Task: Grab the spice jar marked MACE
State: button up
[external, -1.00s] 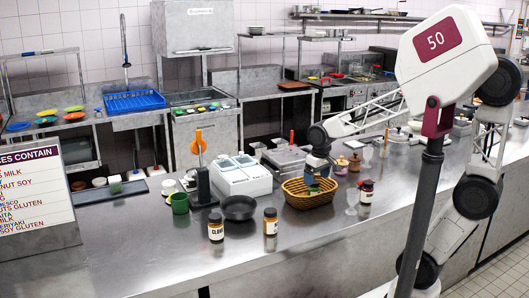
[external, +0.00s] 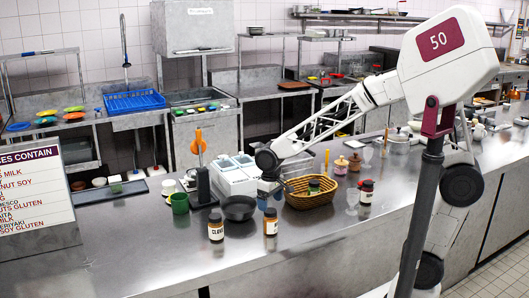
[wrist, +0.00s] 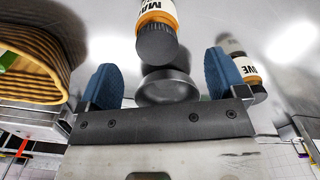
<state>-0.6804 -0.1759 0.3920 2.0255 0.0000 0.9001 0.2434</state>
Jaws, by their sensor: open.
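The jar marked MA, its label partly cut off, has an orange-brown body and a dark lid. It is at the top middle of the wrist view (wrist: 158,18), ahead of and between my fingers. In the external view I take it to be the right jar (external: 271,224) of the front pair. My gripper (wrist: 162,75) is open and empty, with blue fingers spread wide. In the external view my gripper (external: 266,198) hangs just behind and above that jar, apart from it.
A similar jar, CLOVE (external: 216,229), stands to the left; another jar (external: 366,192) stands right. A dark bowl (external: 239,208) sits behind the front pair. A wicker basket (external: 308,200) is close on the right.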

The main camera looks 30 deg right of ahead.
aim_at(270, 210)
jog(key=shift+f, duration=1.3)
jog(key=shift+w+d+f, duration=0.1)
jog(key=shift+f, duration=1.2)
jog(key=shift+w+d+f, duration=0.1)
jog(key=shift+f, duration=1.2)
jog(key=shift+c, duration=0.2)
jog(key=shift+a, duration=0.1)
jog(key=c, duration=1.1)
jog(key=shift+r, duration=0.15)
